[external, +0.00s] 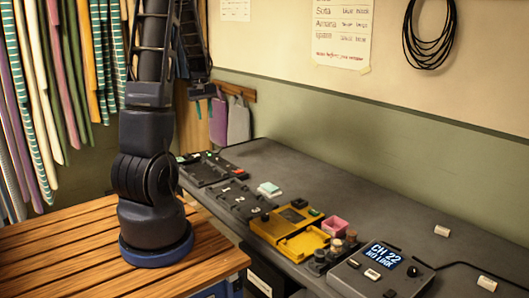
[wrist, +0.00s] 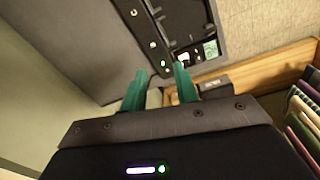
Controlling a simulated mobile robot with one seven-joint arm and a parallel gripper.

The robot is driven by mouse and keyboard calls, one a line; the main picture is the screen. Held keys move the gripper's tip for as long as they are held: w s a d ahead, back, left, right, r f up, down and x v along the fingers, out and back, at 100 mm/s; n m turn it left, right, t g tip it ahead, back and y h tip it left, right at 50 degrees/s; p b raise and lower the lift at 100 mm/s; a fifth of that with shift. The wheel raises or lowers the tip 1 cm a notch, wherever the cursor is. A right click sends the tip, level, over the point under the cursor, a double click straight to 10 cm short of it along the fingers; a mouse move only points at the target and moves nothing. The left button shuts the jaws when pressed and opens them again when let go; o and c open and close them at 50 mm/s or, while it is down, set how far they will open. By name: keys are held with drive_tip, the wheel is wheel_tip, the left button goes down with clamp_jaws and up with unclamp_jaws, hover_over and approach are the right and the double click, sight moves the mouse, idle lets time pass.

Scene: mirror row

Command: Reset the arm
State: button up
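My arm stands on a round blue base on a slatted wooden table at the left of the external view and reaches up out of the frame. Its wrist end hangs down behind the upper arm, near the wall, and my gripper (external: 204,108) points down there with teal fingers. In the wrist view my gripper (wrist: 159,74) shows two teal fingers spread apart. I see nothing held between them.
A dark bench (external: 330,195) along the wall carries several devices, including a yellow case (external: 290,230) and a "CH 22" display box (external: 375,268). A wooden rail (external: 234,90) with hanging cloths is close to my gripper. Striped cloths (external: 110,50) hang at left.

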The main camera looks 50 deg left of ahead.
drive_tip(key=d+r+m+t, duration=0.15)
drive_tip(key=d+r, duration=0.25)
drive_tip(key=d, duration=0.4)
drive_tip(key=d+r+m, duration=0.3)
drive_tip(key=d+r, duration=0.2)
drive_tip(key=d, duration=0.2)
drive_tip(key=d+r+m, duration=0.3)
drive_tip(key=d+r, duration=0.1)
drive_tip(key=d, duration=0.4)
drive_tip(key=s+d+r+m+t, duration=0.2)
drive_tip(key=s+d+r+m, duration=0.2)
drive_tip(key=s+d, duration=1.1)
drive_tip(key=shift+s+d+m, duration=0.25)
drive_tip(key=shift+d+m, duration=1.1)
drive_tip(key=shift+m, duration=0.4)
